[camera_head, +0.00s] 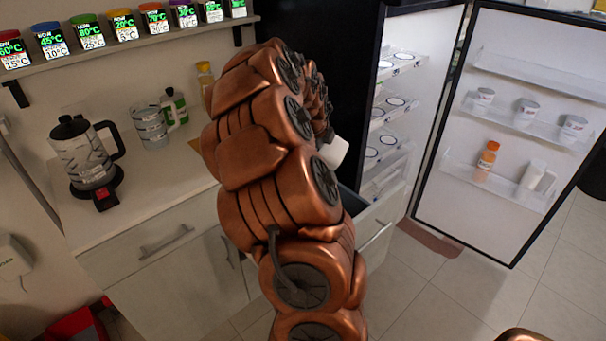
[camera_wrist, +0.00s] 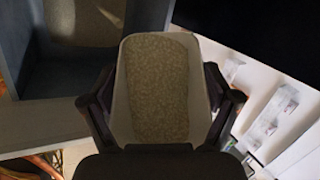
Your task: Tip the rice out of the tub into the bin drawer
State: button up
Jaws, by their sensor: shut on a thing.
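A pale tub (camera_wrist: 121,100) filled with beige grains of rice (camera_wrist: 160,85) is in the middle of the wrist view. My gripper (camera_wrist: 161,92) is shut on it, with one dark finger on each side. In the head view a white part, likely the tub (camera_head: 335,151), shows past the right side of my arm; my gripper is hidden there. The open drawer (camera_wrist: 45,122) is at the left of the wrist view, with its grey inside partly in shadow. In the head view a bit of the open drawer (camera_head: 355,203) shows beside my arm.
The open fridge door (camera_head: 520,110) stands to the right, holding cups and bottles. A kettle (camera_head: 88,155) and a striped jar (camera_head: 151,127) stand on the left counter (camera_head: 130,205). A shelf (camera_head: 130,32) of labelled spice dispensers is above.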

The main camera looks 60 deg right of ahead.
jog(key=shift+w+r+g, duration=0.15)
jog(key=shift+w+g, duration=0.1)
jog(key=shift+g, duration=0.15)
jog(key=shift+w+a+r+n+g+h+p, duration=0.1)
jog(key=shift+w+a+n+g+h+p, duration=0.05)
jog(key=shift+w+g+p, duration=0.35)
jog(key=shift+w+a+r+n+g+h+p, duration=0.15)
jog(key=shift+w+g+p, duration=0.2)
jog(key=shift+w, duration=0.2)
dwell(0.6)
jog(key=shift+w+a+g, duration=0.1)
jog(key=shift+w+g, duration=0.3)
jog(key=shift+g, duration=0.05)
dwell(0.4)
jog(key=shift+w+a+f+n+g+h+b, duration=0.15)
jog(key=shift+w+n+g+h+b, duration=0.15)
jog(key=shift+w+g+b, duration=0.6)
jog(key=shift+w+a+n+g+h+b, duration=0.15)
jog(key=shift+n+g+h+b, duration=0.25)
jog(key=shift+b, duration=0.85)
dwell(0.5)
jog(key=shift+w+a+f+g+b, duration=0.1)
jog(key=shift+w+g+b, duration=0.35)
jog(key=shift+b, duration=0.3)
jog(key=shift+s+g, duration=0.15)
jog(key=shift+g, duration=0.1)
jog(key=shift+w+a+h+b, duration=0.1)
jog(key=shift+w+h+b, duration=0.2)
jog(key=shift+b, duration=0.15)
